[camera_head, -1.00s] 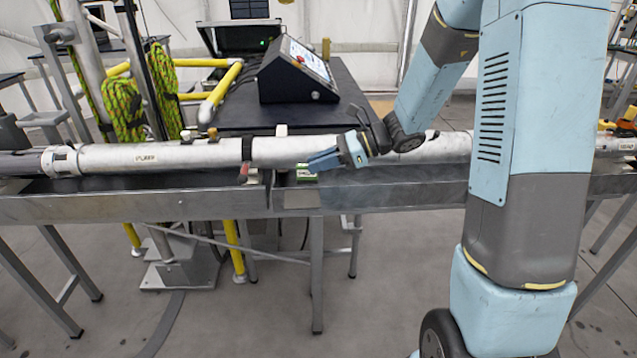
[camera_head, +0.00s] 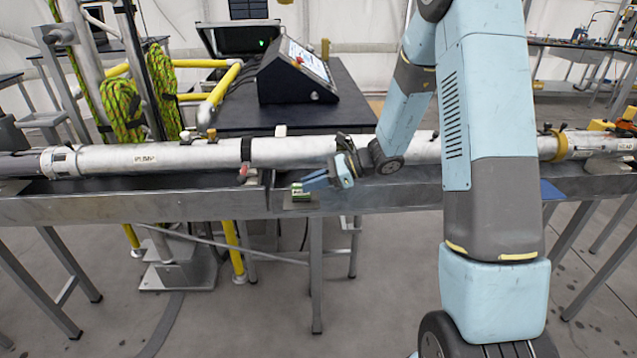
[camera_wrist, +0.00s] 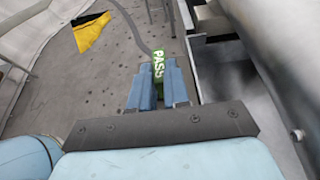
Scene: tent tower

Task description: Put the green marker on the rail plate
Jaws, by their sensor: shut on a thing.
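The green marker (camera_head: 298,191), a small block, is between my gripper's blue fingers (camera_head: 305,187) in the head view. In the wrist view the marker (camera_wrist: 159,68) reads "PASS" and stands out beyond the fingertips (camera_wrist: 159,82). My gripper is shut on it. A small grey plate, probably the rail plate (camera_head: 301,206), shows on the front of the metal rail (camera_head: 400,198), just below the marker in the head view. I cannot tell whether the marker touches it. In the wrist view the marker appears just left of the rail's edge (camera_wrist: 202,72).
A long silver pump pipe (camera_head: 200,155) lies along the rail, close behind my gripper. A dark table (camera_head: 345,95) with a console (camera_head: 297,75) stands behind. The floor in front is open.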

